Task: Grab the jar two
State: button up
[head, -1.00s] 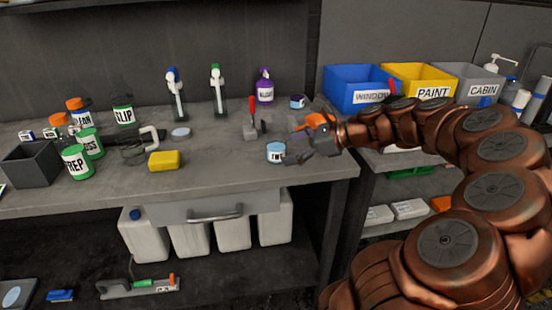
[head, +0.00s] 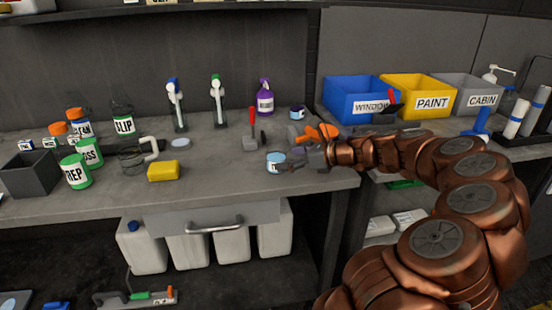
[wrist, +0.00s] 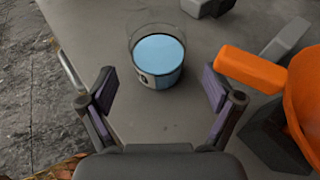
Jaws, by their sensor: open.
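A small clear jar with light-blue contents and a white label (head: 276,163) stands upright near the front right edge of the grey workbench (head: 215,180). The label is too small to read surely. In the wrist view the jar (wrist: 157,60) is centred just ahead of and partly between the fingertips, with a gap on each side. My gripper (head: 291,164) is open and empty, at bench height, to the right of the jar in the head view; its two fingers also show in the wrist view (wrist: 158,84). A similar dark-topped jar (head: 297,112) stands farther back.
An orange-handled tool (head: 316,133) lies close beside my gripper. A red-handled scraper (head: 252,130), a yellow sponge (head: 163,171) and a purple bottle (head: 265,97) are on the bench. Blue, yellow and grey bins stand right. Bench between sponge and jar is clear.

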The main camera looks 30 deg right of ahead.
aim_at(285, 158)
jog(key=shift+x, duration=2.05)
jog(key=shift+a+r, duration=0.1)
jog(key=shift+r, duration=0.05)
jog(key=shift+c, duration=0.2)
jog(key=c, duration=1.2)
jog(key=shift+r, duration=0.1)
jog(key=shift+c, duration=0.2)
